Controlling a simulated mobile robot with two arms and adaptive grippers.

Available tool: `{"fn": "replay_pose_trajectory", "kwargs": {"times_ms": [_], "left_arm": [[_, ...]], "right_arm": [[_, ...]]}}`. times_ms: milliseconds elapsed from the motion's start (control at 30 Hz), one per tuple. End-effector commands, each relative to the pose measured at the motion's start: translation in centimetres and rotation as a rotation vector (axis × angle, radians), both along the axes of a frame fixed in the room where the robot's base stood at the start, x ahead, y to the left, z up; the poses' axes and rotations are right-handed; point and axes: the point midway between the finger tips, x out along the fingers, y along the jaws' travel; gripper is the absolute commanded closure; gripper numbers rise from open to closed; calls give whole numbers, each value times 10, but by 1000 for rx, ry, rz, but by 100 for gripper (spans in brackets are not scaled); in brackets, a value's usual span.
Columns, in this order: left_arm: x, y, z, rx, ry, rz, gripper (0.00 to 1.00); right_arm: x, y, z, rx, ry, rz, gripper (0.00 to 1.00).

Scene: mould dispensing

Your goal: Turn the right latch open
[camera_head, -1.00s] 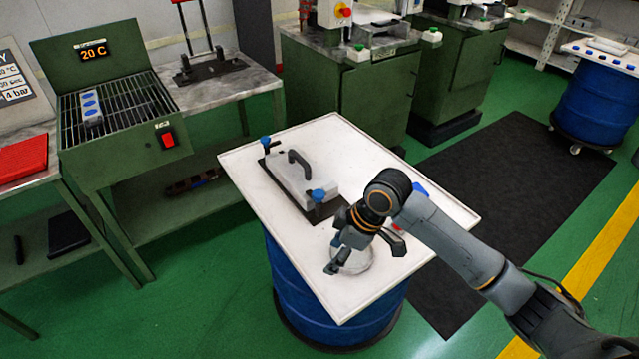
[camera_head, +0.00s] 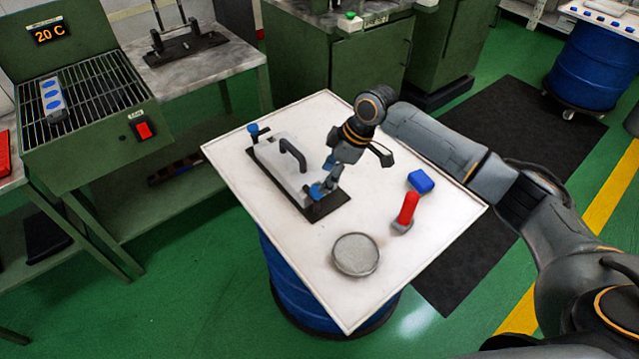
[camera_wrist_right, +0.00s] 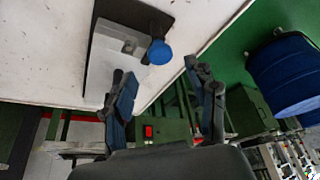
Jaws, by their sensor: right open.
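The grey mould (camera_head: 280,165) with a black handle lies on a dark plate on the white table. Its right latch has a blue knob (camera_head: 317,191) at the near end, and its left latch has a blue knob (camera_head: 253,130) at the far end. My right gripper (camera_head: 355,174) is open and empty, with one finger beside the right knob, partly covering that latch. In the right wrist view one blue knob (camera_wrist_right: 159,52) shows just ahead of and between the spread fingers (camera_wrist_right: 155,70). Whether a finger touches it I cannot tell. My left gripper is out of view.
On the white table (camera_head: 330,280), nearer the front, are a round grey dish (camera_head: 356,255), a red-handled tool (camera_head: 407,210) and a blue block (camera_head: 420,181). A green heater with a grate (camera_head: 90,85) stands at the left. The table's front corner is clear.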

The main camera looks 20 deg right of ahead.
Motion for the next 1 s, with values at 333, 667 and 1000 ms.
{"fn": "replay_pose_trajectory", "kwargs": {"times_ms": [333,667,1000], "left_arm": [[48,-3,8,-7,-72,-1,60],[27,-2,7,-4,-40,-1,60],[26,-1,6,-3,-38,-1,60]], "right_arm": [[8,18,-46,-1,1,0,43],[9,19,-51,0,0,1,43],[8,19,-51,-1,0,1,96]]}}
